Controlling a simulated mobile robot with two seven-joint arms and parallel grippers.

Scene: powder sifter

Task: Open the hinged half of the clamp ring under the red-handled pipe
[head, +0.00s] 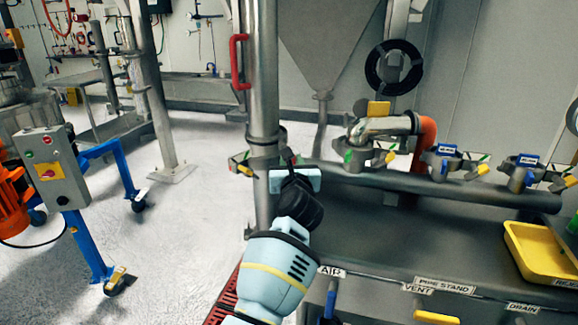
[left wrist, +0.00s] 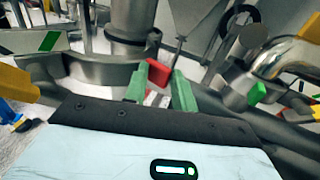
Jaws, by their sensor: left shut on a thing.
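The grey pipe (head: 263,75) with the red handle (head: 238,62) stands upright left of the bench. The grey clamp ring (head: 262,163) sits low on it, below a collar, with a yellow-and-green-marked piece at its left. In the left wrist view the ring's curved band (left wrist: 92,78) lies below the pipe's flange (left wrist: 127,45). My left gripper (head: 291,160) is at the ring's right side. Its green fingertips (left wrist: 159,91) are shut on a red tab (left wrist: 157,71) beside the band. Whether the hinged half stands apart is unclear. My right gripper is in no view.
A dark bench runs right, with a bent metal pipe (head: 385,126), more clamp rings (head: 520,171) and a yellow tray (head: 543,252). A grey control box (head: 46,165) on a blue frame stands left. Floor between is clear.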

